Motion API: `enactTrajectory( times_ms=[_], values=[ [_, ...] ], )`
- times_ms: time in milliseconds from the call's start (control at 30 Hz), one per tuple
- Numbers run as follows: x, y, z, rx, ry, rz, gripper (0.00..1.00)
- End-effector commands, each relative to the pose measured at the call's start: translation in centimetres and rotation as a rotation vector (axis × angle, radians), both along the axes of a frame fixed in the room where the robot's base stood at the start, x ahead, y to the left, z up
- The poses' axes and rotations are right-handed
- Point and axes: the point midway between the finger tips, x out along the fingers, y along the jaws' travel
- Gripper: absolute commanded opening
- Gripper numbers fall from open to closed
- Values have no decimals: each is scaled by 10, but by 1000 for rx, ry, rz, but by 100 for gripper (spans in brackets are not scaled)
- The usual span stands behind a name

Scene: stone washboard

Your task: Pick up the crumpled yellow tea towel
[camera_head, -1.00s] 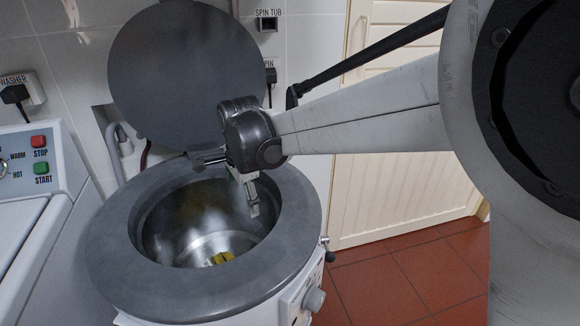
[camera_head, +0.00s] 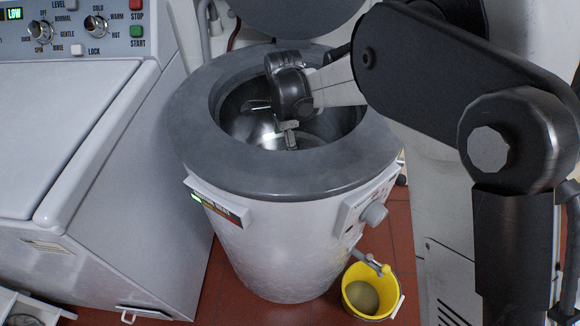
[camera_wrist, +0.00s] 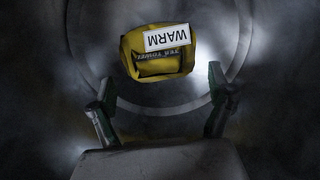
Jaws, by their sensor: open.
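The crumpled yellow tea towel (camera_wrist: 150,66) lies at the bottom of the metal spin tub in the wrist view, with a white "WARM" label on it. In the head view now the towel is hidden inside the tub. My gripper (camera_wrist: 162,112) is open and empty, with its two fingers apart and the towel beyond the fingertips. In the head view my gripper (camera_head: 272,120) reaches down into the mouth of the spin tub (camera_head: 290,174).
The tub's grey rim surrounds my gripper closely. The round lid (camera_head: 300,14) stands open behind. A white washer (camera_head: 65,135) stands at the left. A yellow bucket (camera_head: 385,299) sits on the red floor under a tap.

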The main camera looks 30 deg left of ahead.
Motion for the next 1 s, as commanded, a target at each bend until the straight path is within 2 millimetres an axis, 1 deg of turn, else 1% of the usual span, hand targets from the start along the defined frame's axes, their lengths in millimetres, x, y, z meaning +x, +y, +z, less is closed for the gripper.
enactTrajectory(
  times_ms=[33, 267, 367, 500, 600, 700, 867, 933, 1000],
  values=[
    [0, 0, -5, 0, 0, 0, 87],
    [1, -2, -15, 0, 0, 0, 87],
    [2, -4, -26, 0, 0, 0, 87],
    [5, -9, -46, 0, 0, 0, 87],
    [4, -8, -58, 0, 0, 0, 87],
    [4, -8, -62, 0, 0, 0, 87],
    [4, -8, -61, 0, 0, 0, 87],
    [4, -8, -61, 0, 0, 0, 80],
    [4, -8, -61, 0, 0, 0, 71]
  ],
)
